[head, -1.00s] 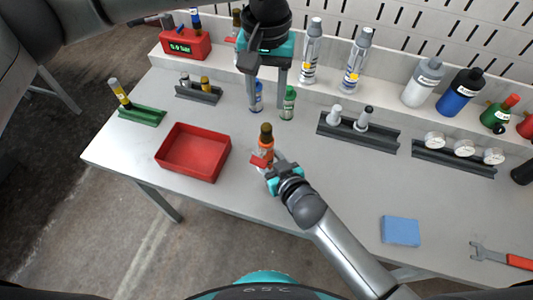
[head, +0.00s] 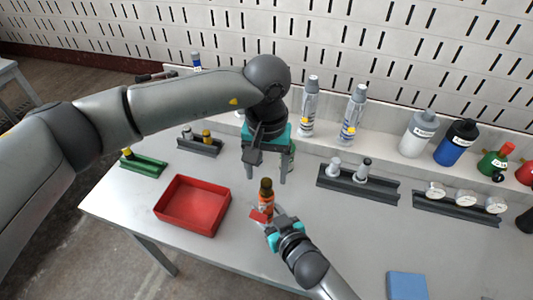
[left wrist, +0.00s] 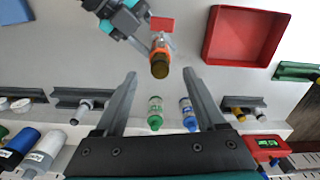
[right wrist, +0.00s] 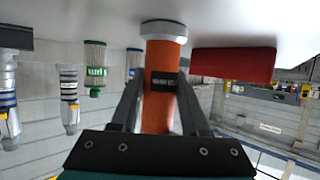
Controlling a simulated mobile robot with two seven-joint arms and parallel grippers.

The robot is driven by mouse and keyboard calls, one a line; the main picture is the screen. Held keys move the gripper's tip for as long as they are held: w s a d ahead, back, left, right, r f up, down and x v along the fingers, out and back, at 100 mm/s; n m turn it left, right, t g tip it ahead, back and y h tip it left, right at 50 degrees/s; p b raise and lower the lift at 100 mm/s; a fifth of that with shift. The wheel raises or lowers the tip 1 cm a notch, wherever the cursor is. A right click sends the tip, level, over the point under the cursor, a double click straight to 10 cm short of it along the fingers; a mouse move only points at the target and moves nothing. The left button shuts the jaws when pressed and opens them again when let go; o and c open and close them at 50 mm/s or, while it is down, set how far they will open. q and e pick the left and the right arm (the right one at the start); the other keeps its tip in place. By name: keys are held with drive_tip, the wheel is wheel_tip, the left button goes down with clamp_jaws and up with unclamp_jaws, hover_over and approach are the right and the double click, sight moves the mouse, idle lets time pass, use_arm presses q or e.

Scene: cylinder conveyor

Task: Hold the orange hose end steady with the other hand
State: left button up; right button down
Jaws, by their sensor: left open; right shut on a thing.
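The orange hose end (head: 266,201) stands upright with its dark brown top (left wrist: 160,66) facing up. My right gripper (head: 270,218) is shut around its orange body; the right wrist view shows both fingers (right wrist: 160,92) on either side of it and a grey collar (right wrist: 163,29) at its table end. My left gripper (head: 267,177) is open, pointing down just above the brown top. How large the gap is, I cannot tell. A small red piece (head: 259,215) shows beside the hose end.
A red tray (head: 160,212) stands to the left. Behind my left gripper are a green bottle (left wrist: 155,113) and a blue bottle (left wrist: 189,115). Dark racks (head: 357,186) and spray cans line the back. A blue block (head: 407,286) lies at the front right.

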sight(266, 181)
use_arm(q)
drive_tip(key=shift+f, duration=2.65)
drive_tip(key=shift+c, duration=0.4)
clamp_jaws()
